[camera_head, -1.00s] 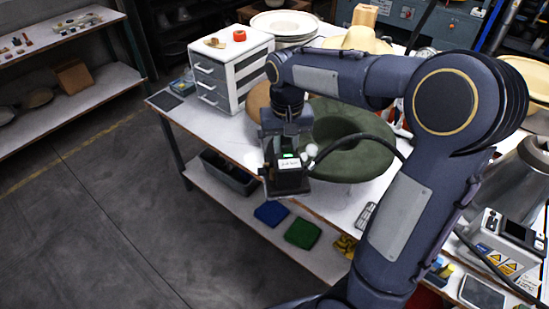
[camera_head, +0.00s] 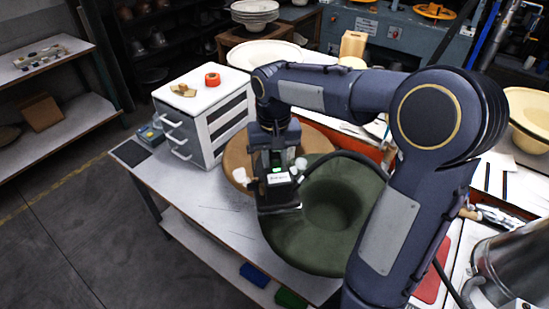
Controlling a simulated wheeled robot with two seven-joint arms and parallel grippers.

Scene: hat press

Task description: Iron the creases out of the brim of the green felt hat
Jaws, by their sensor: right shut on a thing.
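The green felt hat (camera_head: 331,254) lies on the table with its wide brim spread and a round hollow at its crown (camera_head: 335,208). My right gripper (camera_head: 274,160) points down at the hat's left side and is shut on a small dark iron (camera_head: 279,181) with a green light and a black cable. The iron's base (camera_head: 279,209) is over the left part of the brim. I cannot tell whether it touches the felt. My arm hides the hat's right side. My left gripper is not in view.
A brown round board (camera_head: 237,158) lies behind the hat. A white drawer unit (camera_head: 206,112) with an orange roll (camera_head: 212,79) stands at the back left. The white table (camera_head: 190,194) is clear left of the hat. Pale hat forms (camera_head: 262,53) are behind.

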